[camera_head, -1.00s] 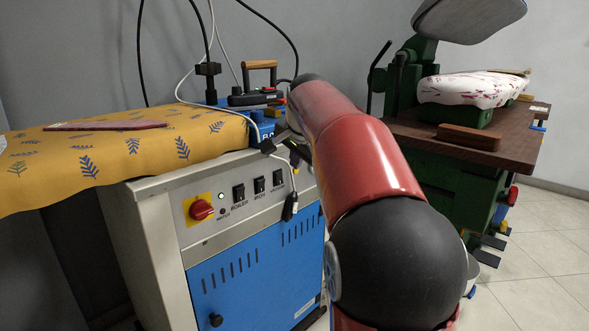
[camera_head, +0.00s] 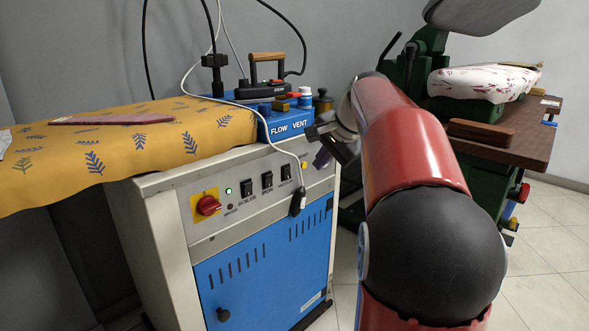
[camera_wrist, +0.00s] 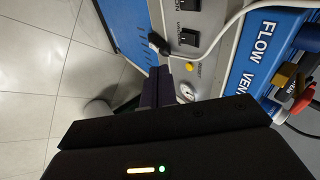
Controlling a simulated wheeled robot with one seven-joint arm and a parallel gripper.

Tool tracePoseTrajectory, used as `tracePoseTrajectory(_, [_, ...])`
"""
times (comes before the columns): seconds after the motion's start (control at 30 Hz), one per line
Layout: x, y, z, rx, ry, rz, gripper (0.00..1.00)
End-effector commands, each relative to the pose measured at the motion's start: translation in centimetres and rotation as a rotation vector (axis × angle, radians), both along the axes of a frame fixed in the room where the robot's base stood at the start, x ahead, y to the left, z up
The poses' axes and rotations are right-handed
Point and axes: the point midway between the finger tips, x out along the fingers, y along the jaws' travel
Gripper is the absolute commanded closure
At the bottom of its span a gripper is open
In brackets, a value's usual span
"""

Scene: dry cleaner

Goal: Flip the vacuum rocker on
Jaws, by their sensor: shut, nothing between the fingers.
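The vacuum rocker (camera_head: 286,173) is the rightmost of three black rockers on the grey front panel (camera_head: 225,222). In the wrist view, the vacuum rocker (camera_wrist: 190,37) shows above the fingers, beside its VACUUM label. I cannot tell which way it is tipped. My gripper (camera_head: 322,158) is shut and empty, to the right of the rocker and apart from it. In the wrist view, my fingers (camera_wrist: 158,84) are together near the yellow reset button (camera_wrist: 188,67). My arm partly hides the gripper in the head view.
A white cable's dark connector (camera_head: 298,201) hangs in front of the panel just below the vacuum rocker. The iron rocker (camera_head: 267,180) and boiler rocker (camera_head: 246,187) stand left of it, then a red knob (camera_head: 208,205). A blue FLOW VENT box (camera_head: 288,124) sits above.

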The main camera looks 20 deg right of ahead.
Motion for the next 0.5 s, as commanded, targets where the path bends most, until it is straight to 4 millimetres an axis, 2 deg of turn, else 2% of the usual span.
tracePoseTrajectory(0.03, [-0.5, -0.9, -0.1, 0.044, -0.015, -0.005, 1.00])
tracePoseTrajectory(0.2, [-1.3, -2.0, 0.0, 0.142, -0.067, 0.010, 1.00])
tracePoseTrajectory(0.5, [-1.5, -2.1, 0.1, 0.163, -0.083, 0.018, 1.00])
